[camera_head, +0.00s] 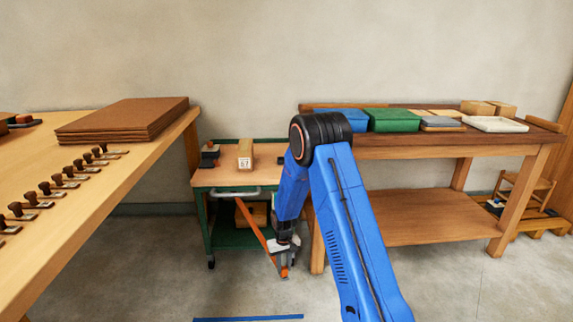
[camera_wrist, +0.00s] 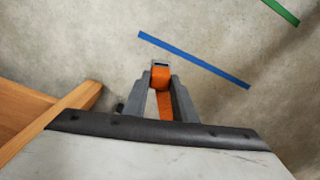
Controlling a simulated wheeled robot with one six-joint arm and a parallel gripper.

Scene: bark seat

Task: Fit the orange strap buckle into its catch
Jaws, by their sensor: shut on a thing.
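An orange strap (camera_head: 252,224) runs slantwise from near the green cart's handle down to my gripper (camera_head: 284,258), which is low in front of the cart. In the wrist view, my gripper (camera_wrist: 160,84) is shut on the orange strap buckle (camera_wrist: 161,75). The buckle shows between the two grey fingers, with a small grey metal end at its tip. Strap (camera_wrist: 165,106) trails back between the fingers. I cannot make out the catch in either view.
The green cart (camera_head: 208,225) stands between the left workbench (camera_head: 60,215) and the right wooden table (camera_head: 450,150). A box marked 67 (camera_head: 245,155) is on the cart. A blue floor stripe (camera_head: 248,318) crosses the clear floor in front.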

